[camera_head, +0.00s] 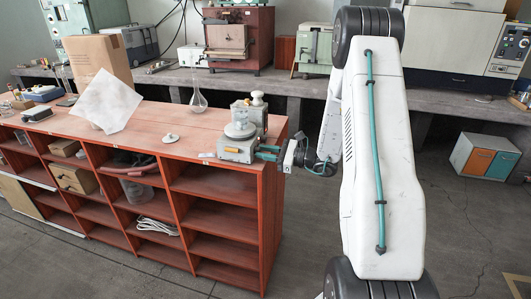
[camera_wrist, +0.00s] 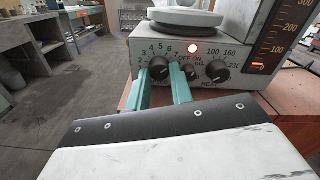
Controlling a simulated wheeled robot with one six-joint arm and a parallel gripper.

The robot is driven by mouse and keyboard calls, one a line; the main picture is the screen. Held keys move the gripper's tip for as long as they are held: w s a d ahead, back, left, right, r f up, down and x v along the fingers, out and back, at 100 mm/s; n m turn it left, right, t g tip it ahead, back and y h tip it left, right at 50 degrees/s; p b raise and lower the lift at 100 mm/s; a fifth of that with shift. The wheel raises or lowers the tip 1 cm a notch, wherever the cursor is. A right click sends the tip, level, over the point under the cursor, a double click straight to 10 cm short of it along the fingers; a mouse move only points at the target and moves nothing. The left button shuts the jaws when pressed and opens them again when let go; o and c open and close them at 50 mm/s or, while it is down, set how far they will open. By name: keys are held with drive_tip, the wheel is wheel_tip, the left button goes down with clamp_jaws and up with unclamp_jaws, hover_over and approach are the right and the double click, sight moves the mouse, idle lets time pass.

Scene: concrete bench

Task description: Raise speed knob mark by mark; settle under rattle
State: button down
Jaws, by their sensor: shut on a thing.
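The grey hotplate stirrer (camera_head: 236,150) stands at the right end of the red-brown bench, with a pale round plate (camera_wrist: 186,18) on top. Its front panel faces my gripper (camera_head: 268,153). In the wrist view, the black speed knob (camera_wrist: 159,68) sits under a dial with figures from about 2 to 7. The teal fingers of my gripper (camera_wrist: 161,74) are shut on this knob, one on each side. The knob's pointer is too small to read.
A scale panel (camera_wrist: 275,35) with a short red bar stands right of the stirrer. A glass flask (camera_head: 198,98), a small white disc (camera_head: 170,138), a white sheet (camera_head: 107,101) and a cardboard box (camera_head: 98,58) stand left on the bench.

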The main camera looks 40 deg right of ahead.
drive_tip(key=c, duration=1.2)
unclamp_jaws()
drive_tip(key=shift+c, duration=0.2)
